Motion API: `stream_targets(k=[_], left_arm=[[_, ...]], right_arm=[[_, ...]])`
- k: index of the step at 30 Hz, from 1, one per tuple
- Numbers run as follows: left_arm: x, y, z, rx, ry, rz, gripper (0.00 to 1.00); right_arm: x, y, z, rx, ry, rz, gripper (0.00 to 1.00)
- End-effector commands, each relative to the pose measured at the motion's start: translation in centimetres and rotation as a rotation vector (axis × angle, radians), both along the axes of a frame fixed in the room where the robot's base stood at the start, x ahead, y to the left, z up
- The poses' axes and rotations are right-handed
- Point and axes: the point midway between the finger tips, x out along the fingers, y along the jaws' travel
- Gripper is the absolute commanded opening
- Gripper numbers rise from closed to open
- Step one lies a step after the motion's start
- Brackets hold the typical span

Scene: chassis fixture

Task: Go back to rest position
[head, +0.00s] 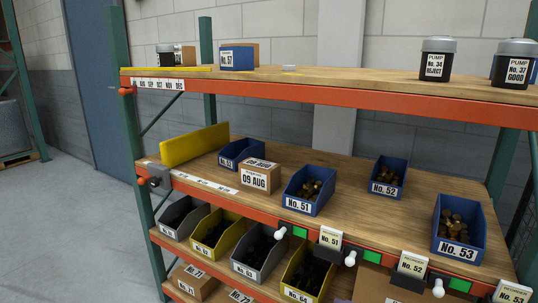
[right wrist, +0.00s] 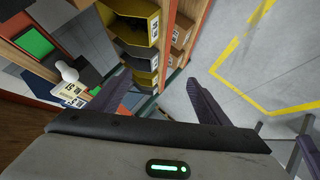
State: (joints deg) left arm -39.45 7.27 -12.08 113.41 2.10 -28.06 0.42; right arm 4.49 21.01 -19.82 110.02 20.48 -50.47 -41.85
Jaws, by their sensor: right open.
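My right gripper (right wrist: 158,82) shows in the right wrist view, with its two dark fingers spread apart and nothing between them. Beyond the fingers are the bins of the lower shelf and the grey floor. Neither gripper shows in the head view. The rack (head: 290,89) stands in front of me with wooden shelves, orange beams and green posts.
Blue bins No. 51 (head: 308,191), No. 52 (head: 387,177) and No. 53 (head: 458,229) hold brown parts on the middle shelf. A carton (head: 259,175) sits there. Pump canisters (head: 436,60) stand above. White knobs (head: 350,258) protrude from the beam. Floor (head: 75,220) at left is clear.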

Motion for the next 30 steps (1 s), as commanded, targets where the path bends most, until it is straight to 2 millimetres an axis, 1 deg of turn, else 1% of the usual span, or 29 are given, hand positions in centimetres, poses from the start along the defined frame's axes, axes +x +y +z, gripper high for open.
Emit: stream_targets(k=[1,2,3,5,6,8,9,12,15,30], left_arm=[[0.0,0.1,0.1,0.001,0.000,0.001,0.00],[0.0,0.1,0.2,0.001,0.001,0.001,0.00],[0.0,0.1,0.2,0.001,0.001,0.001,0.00],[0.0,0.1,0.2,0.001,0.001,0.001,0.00],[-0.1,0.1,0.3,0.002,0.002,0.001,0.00],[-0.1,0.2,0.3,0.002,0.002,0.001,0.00],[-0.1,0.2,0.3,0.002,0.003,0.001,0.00],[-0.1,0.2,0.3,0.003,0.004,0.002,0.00],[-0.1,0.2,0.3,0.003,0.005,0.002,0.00],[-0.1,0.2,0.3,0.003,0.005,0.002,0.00]], right_arm=[[-2.7,0.3,-2.9,0.081,0.063,-0.067,0.71],[-4.0,0.3,-4.2,0.126,0.091,-0.109,0.71],[-5.8,0.3,-6.0,0.184,0.129,-0.167,0.71],[-8.8,0.3,-8.3,0.268,0.186,-0.257,0.71],[-10.8,0.1,-9.8,0.319,0.221,-0.317,0.71],[-13.7,-0.1,-11.6,0.388,0.268,-0.402,0.71],[-15.6,-0.3,-12.6,0.426,0.296,-0.456,0.71],[-19.5,-0.7,-14.3,0.502,0.347,-0.565,0.71],[-22.0,-1.0,-15.3,0.548,0.379,-0.637,0.71],[-22.2,-1.1,-15.4,0.551,0.381,-0.642,0.71]])
